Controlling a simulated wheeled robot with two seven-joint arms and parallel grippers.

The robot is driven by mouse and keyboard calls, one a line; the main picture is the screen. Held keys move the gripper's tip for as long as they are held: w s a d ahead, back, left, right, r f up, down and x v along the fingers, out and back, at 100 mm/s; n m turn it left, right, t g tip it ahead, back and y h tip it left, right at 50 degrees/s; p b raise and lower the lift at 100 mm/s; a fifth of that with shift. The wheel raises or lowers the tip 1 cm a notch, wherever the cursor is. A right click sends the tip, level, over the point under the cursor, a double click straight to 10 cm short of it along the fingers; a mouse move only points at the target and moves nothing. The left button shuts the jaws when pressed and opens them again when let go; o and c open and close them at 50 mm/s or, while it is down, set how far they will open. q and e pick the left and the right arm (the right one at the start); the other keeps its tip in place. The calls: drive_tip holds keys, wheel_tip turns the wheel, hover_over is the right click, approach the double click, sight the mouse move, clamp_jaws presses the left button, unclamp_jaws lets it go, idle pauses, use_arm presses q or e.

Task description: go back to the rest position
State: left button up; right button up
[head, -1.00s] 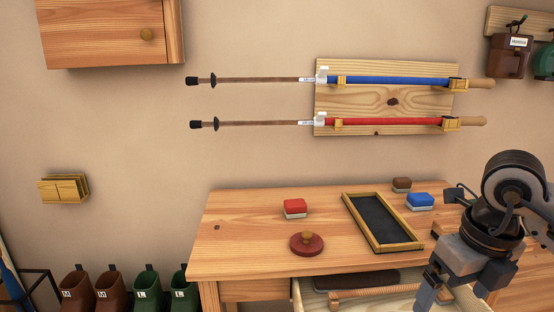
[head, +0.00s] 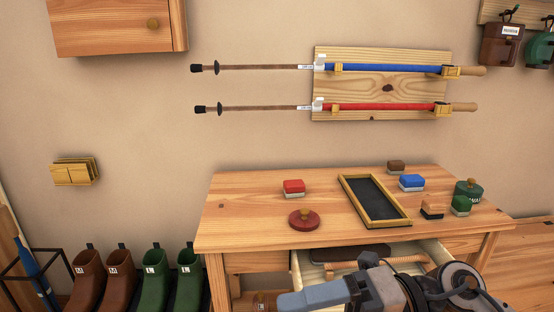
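My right gripper (head: 318,294) is low at the bottom edge of the head view, in front of the desk. Its grey fingers point left, and part of it is cut off by the frame. I cannot tell whether its fingers are apart; nothing is seen held in it. My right arm comes in from the lower right and covers part of the open drawer (head: 302,279). My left gripper is not in view.
The wooden desk (head: 250,209) holds a red block (head: 293,187), a round red knobbed piece (head: 303,219), a dark-lined tray (head: 405,222), several other blocks and a green tin (head: 468,190). Boots (head: 156,278) stand at lower left. Poles (head: 385,107) hang on the wall.

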drive_tip(key=w+d+r+m+t+y, duration=0.1)
drive_tip(key=w+r+m+t+y, duration=0.3)
drive_tip(key=m+t, duration=0.85)
drive_tip(key=w+d+f+m+t+h+p, duration=0.1)
drive_tip(key=w+d+f+m+t+h, duration=0.2)
drive_tip(key=f+m+h, duration=0.4)
drive_tip(key=d+f+m+t+h+p, duration=0.1)
drive_tip(key=d+f+m+t+h, duration=0.3)
drive_tip(key=m, duration=0.6)
drive_tip(key=s+d+f+m+g+h, duration=0.1)
drive_tip(key=s+f+m+g+h, duration=0.2)
drive_tip(key=f, duration=0.5)
drive_tip(key=s+d+f+m+g+h, duration=0.1)
drive_tip(key=s+f+m+g+h, duration=0.2)
drive_tip(key=s+f, duration=0.4)
drive_tip(key=shift+d+f+m, duration=0.2)
drive_tip(key=shift+f+m, duration=0.5)
drive_tip(key=shift+m, duration=0.15)
